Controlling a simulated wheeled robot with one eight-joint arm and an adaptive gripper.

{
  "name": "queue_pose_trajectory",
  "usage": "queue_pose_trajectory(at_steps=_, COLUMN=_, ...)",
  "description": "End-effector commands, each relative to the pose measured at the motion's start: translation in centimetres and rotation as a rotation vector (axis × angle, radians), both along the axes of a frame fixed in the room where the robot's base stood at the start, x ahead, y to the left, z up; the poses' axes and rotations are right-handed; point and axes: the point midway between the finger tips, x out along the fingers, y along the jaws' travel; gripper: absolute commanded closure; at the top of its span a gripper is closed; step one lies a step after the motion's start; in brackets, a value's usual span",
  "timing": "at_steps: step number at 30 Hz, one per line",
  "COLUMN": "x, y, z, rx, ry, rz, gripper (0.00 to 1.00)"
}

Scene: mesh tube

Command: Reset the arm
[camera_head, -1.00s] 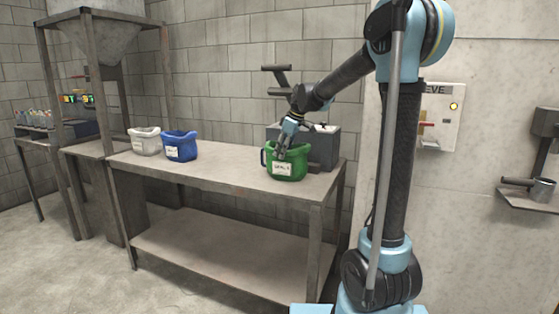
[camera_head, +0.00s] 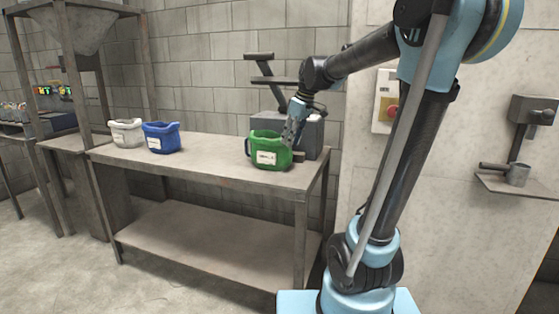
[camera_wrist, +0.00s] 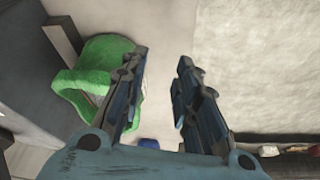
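My gripper (camera_head: 292,137) is at the right rim of a green bucket (camera_head: 264,150) on the metal table. In the wrist view its two fingers (camera_wrist: 162,68) stand apart with nothing between them. The green bucket (camera_wrist: 92,65) lies left of the fingers there, partly covered by the left finger. Its pale label faces the front in the head view. Whether a finger touches the bucket, I cannot tell. My arm reaches from the right across to the table.
A blue bucket (camera_head: 163,140) and a white bucket (camera_head: 127,132) stand on the left of the table (camera_head: 205,153). A grey device (camera_head: 283,128) stands behind the green bucket. A wall panel with a red button (camera_head: 391,112) is behind my arm. The table's middle is clear.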

Motion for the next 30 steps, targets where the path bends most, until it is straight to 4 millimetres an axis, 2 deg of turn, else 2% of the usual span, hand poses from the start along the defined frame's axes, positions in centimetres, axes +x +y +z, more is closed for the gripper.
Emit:
queue_pose_trajectory(at_steps=1, x=-1.6, y=-1.1, z=-0.7, rx=-0.005, ry=0.008, rz=-0.042, gripper=0.72)
queue_pose_trajectory(at_steps=6, x=-6.5, y=-4.3, z=-3.3, rx=-0.018, ry=0.039, rz=-0.191, gripper=0.72)
queue_pose_trajectory(at_steps=15, x=-14.8, y=-9.1, z=-8.9, rx=-0.039, ry=0.083, rz=-0.456, gripper=0.72)
queue_pose_trajectory(at_steps=24, x=-22.5, y=-12.8, z=-16.0, rx=-0.057, ry=0.112, rz=-0.723, gripper=0.72)
queue_pose_trajectory(at_steps=30, x=-26.1, y=-14.3, z=-20.0, rx=-0.066, ry=0.123, rz=-0.861, gripper=0.72)
